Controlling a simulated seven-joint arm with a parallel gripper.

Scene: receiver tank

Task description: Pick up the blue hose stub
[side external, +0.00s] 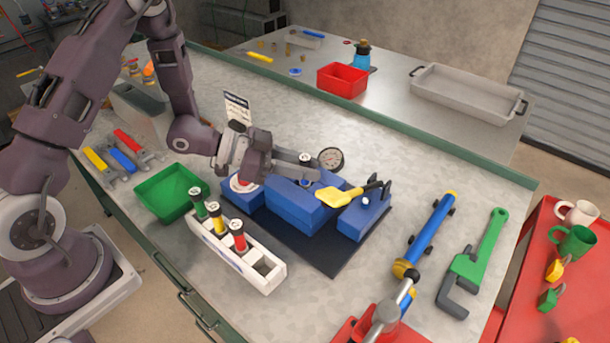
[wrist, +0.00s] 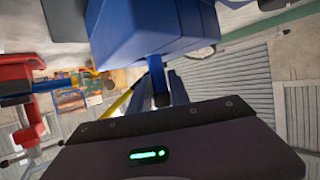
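The blue hose stub (side external: 304,182) stands upright on the blue receiver tank (side external: 297,209) and has a dark end with a pale top. It also shows in the wrist view (wrist: 155,68), upside down, with its dark end toward my gripper. My gripper (side external: 296,166) reaches in level from the left, with its fingertips at the stub's dark upper end. In the wrist view the dark end lies between two narrow dark-blue strips that appear to be my fingers (wrist: 161,92). Whether they press on it I cannot tell.
A white rack (side external: 222,250) holds green, yellow and red stubs, with an empty slot at its right end. A gauge (side external: 330,158) and a yellow-handled valve (side external: 340,195) stand close to the right. A green bin (side external: 171,193) is left. Bench behind the tank is clear.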

